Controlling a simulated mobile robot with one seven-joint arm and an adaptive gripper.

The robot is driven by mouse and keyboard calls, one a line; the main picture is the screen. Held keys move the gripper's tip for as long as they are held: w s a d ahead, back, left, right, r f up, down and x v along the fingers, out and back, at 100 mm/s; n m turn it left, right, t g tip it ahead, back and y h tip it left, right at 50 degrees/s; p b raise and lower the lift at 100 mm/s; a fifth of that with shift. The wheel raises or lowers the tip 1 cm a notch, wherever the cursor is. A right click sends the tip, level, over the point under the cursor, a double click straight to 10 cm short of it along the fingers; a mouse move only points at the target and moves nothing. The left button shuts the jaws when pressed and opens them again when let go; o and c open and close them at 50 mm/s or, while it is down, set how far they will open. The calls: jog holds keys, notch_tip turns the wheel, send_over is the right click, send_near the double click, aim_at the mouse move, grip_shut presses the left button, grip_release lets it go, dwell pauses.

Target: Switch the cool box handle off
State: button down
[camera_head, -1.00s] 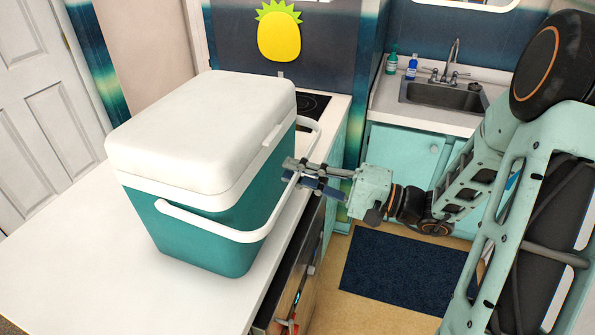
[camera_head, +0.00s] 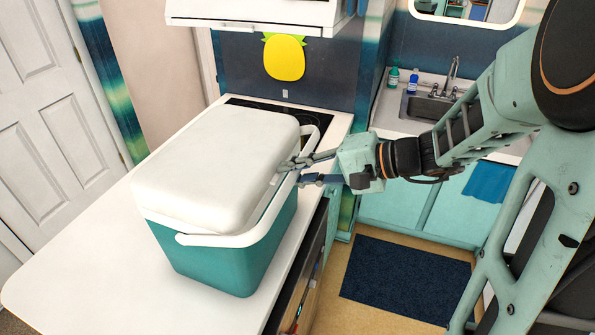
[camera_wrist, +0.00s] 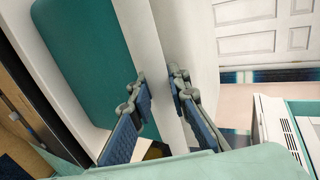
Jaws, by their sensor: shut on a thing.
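The cool box stands on the white counter, with a teal body (camera_head: 235,258) and a closed white lid (camera_head: 212,165). Its white handle (camera_head: 216,241) runs along the box's right side, close to the lid's rim, and its far end curves up at the back. My gripper (camera_head: 293,172) reaches in from the right and is shut on the handle near the middle of that side. In the wrist view, the two fingers (camera_wrist: 160,88) stand on either side of the white handle bar (camera_wrist: 164,65). The fingers partly hide the bar there.
The white counter (camera_head: 70,270) is clear to the left and front of the box. A dark cooktop (camera_head: 318,118) lies behind it. A sink (camera_head: 425,108) with two bottles is at the back right. A dark mat (camera_head: 405,280) lies on the floor.

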jog(key=shift+r, duration=0.15)
jog(key=c, duration=1.8)
grip_release()
jog(key=v, duration=1.2)
jog(key=shift+r, duration=0.15)
jog(key=shift+w+a, duration=0.1)
jog(key=shift+w, duration=0.05)
